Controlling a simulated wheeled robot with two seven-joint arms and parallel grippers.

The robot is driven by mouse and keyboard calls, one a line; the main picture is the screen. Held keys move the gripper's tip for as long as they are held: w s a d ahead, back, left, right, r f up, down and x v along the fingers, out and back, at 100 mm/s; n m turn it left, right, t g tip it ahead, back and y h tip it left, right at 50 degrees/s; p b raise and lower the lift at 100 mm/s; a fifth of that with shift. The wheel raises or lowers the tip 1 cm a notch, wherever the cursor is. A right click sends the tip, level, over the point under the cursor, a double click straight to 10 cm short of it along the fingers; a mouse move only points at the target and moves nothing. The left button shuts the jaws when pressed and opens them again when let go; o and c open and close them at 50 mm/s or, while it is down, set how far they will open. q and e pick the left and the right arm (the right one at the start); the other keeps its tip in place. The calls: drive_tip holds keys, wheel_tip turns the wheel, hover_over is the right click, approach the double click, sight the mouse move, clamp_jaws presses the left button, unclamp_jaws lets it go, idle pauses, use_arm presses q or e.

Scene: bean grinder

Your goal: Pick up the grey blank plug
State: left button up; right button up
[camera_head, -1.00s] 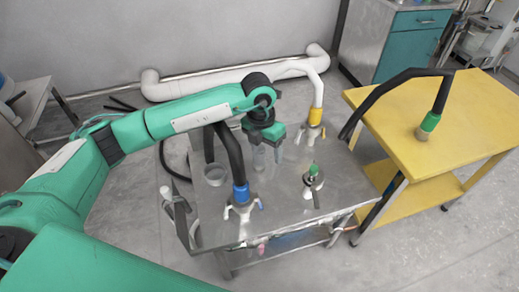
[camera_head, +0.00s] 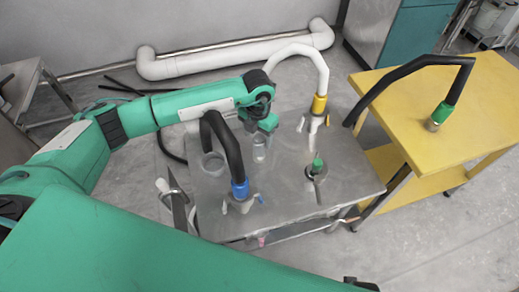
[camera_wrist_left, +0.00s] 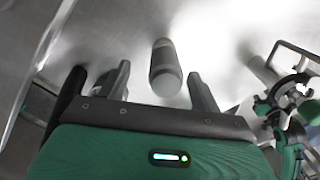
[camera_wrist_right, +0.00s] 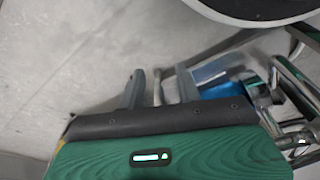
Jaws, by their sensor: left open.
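The grey blank plug (camera_head: 259,148) is a small grey cylinder on the metal table (camera_head: 285,205). In the left wrist view the plug (camera_wrist_left: 165,68) shows ahead of my left gripper (camera_wrist_left: 158,72), in the gap between the two fingers and nearer the right one. My left gripper (camera_head: 263,126) is open and empty, close behind and above the plug in the head view. Whether a finger touches the plug I cannot tell. In the right wrist view my right gripper (camera_wrist_right: 160,80) has its fingers apart, with blurred metal parts beyond them.
A black hose with a blue collar (camera_head: 240,189) and a white hose with a yellow collar (camera_head: 319,104) rise on either side of the plug. A round cup (camera_head: 213,165) and a green-tipped fitting (camera_head: 317,165) are nearby. A yellow table (camera_head: 440,150) stands at right.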

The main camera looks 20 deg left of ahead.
sight(259, 147)
use_arm(q)
drive_tip(key=f, duration=0.5)
drive_tip(key=shift+s+d, duration=0.3)
drive_tip(key=shift+s, duration=0.05)
drive_tip(key=shift+f, duration=0.1)
drive_tip(key=shift+c, duration=0.5)
use_arm(e)
drive_tip(key=shift+s+d+f, duration=0.1)
drive_tip(key=shift+d+f, duration=0.1)
drive_tip(key=shift+f, duration=0.6)
use_arm(q)
drive_tip(key=c, duration=1.1)
drive_tip(key=shift+c, duration=1)
use_arm(e)
drive_tip(key=shift+s, duration=0.1)
